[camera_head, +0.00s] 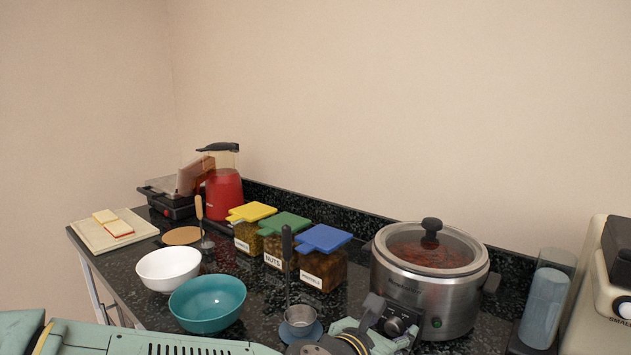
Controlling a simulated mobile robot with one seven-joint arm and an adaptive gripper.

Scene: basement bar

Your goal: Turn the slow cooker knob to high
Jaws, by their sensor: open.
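The slow cooker (425,300) is a round steel pot with a glass lid and a black lid handle, standing on the counter at the right. Red food shows through the lid. Its dark control knob (394,326) is low on the front, left of a small green light. My gripper (382,330) is open, right at the cooker's lower front beside the knob. One dark finger shows just left of the knob. The other finger and any contact with the knob are hard to make out. The knob's marks are too small to read.
A ladle (287,255) stands on a blue rest (301,332) left of my gripper. A teal bowl (208,303), a white bowl (168,268) and jars with yellow, green and blue lids (324,238) fill the counter's middle. A clear cylinder (546,298) stands right of the cooker.

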